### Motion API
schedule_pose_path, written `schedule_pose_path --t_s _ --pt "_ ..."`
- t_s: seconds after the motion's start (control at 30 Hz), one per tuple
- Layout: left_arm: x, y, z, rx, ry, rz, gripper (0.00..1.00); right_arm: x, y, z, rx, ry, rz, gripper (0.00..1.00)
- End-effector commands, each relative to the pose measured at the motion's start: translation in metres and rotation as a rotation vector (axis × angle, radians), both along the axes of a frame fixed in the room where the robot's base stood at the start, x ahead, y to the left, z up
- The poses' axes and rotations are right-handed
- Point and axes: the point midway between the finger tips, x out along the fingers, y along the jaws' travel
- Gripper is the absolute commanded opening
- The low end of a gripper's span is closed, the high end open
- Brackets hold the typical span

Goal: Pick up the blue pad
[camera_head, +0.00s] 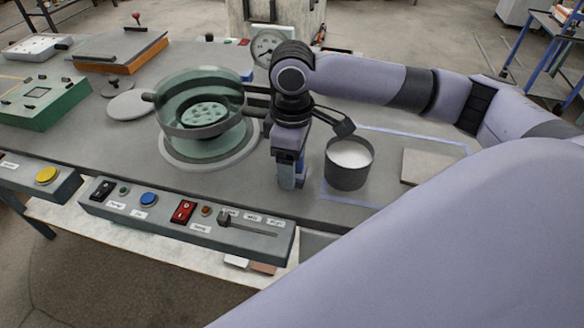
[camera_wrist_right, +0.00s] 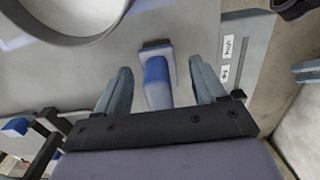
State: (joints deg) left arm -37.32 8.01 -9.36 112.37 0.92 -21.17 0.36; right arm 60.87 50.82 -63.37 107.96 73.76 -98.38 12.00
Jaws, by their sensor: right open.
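The blue pad (camera_wrist_right: 157,84) is a small upright-looking blue block with a dark end. In the right wrist view it lies between the two fingers of my right gripper (camera_wrist_right: 162,84), with visible gaps on both sides. In the head view my right gripper (camera_head: 289,178) points down at the table's front part, just left of the grey pot, and largely hides the blue pad. The right gripper is open around the pad. My left gripper is not in view.
A grey pot (camera_head: 348,177) with white contents stands close right of the gripper. A green round vessel (camera_head: 201,113) is to its left. A control panel (camera_head: 165,222) with buttons and a slider runs along the front edge. A flat plate (camera_head: 428,166) lies at the right.

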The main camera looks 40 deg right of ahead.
Motion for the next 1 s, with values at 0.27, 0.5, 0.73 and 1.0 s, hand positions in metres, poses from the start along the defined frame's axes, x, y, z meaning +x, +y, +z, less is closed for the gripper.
schedule_pose_path --t_s 0.27,0.5,0.73,1.0 --pt "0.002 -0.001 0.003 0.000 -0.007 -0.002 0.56 0.000 0.000 0.000 -0.001 0.001 0.000 0.31" --pt "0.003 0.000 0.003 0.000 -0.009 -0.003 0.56 0.000 0.000 0.001 0.000 0.000 0.000 0.08" --pt "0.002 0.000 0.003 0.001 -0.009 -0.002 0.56 0.000 0.000 0.006 0.000 -0.001 0.000 0.08" --pt "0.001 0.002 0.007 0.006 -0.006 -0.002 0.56 0.001 0.000 0.047 0.001 -0.004 0.000 0.08"
